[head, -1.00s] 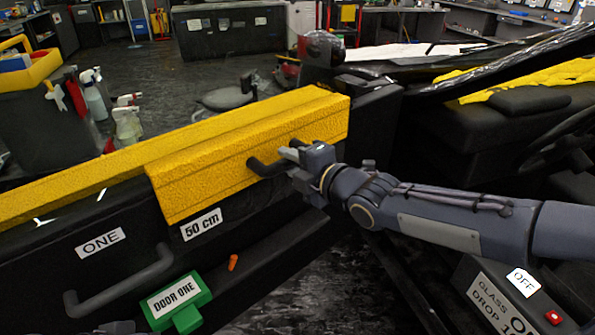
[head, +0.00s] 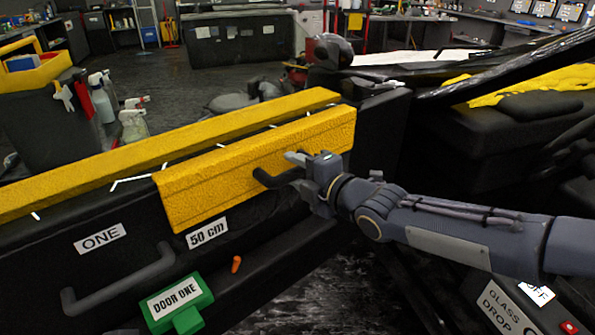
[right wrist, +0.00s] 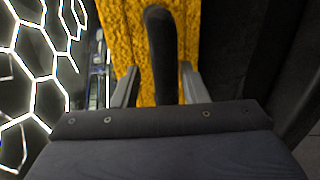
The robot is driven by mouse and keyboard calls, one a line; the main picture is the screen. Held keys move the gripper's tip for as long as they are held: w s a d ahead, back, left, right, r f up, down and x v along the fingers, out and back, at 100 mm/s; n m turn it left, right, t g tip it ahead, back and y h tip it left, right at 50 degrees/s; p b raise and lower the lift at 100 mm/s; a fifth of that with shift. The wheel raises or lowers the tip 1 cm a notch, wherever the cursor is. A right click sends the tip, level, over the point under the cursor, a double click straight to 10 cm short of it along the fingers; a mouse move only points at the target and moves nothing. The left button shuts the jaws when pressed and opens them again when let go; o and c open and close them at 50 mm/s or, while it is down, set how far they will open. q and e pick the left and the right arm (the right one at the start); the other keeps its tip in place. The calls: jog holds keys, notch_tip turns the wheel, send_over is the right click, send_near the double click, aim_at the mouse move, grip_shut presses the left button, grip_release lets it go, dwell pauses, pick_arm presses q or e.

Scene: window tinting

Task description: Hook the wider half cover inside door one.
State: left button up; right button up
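The yellow half cover (head: 255,160) is along the inner face of door one, its "50 cm" label (head: 207,232) at its lower edge. A dark strip parts its upper edge from a longer yellow strip behind; I cannot tell whether it is hooked. My right gripper (head: 290,170) is at the cover's black handle (head: 272,179). In the right wrist view, the fingers stand either side of the handle (right wrist: 161,55), with narrow gaps. Of my left gripper, nothing clear shows. Door one (head: 40,270) carries a "ONE" label and a green "DOOR ONE" tag (head: 177,304).
The long yellow strip (head: 60,190) runs along the door's top. A dark pull handle (head: 120,285) juts from the door at lower left. Spray bottles (head: 133,120) stand beyond it. The car's dark seat (head: 470,135) is at right. Dark floor lies below the cover.

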jog(key=shift+o, duration=0.6)
jog(key=shift+f, duration=0.1)
jog(key=p+v, duration=0.2)
jog(key=v, duration=0.6)
jog(key=shift+p, duration=0.3)
jog(key=shift+w, duration=0.1)
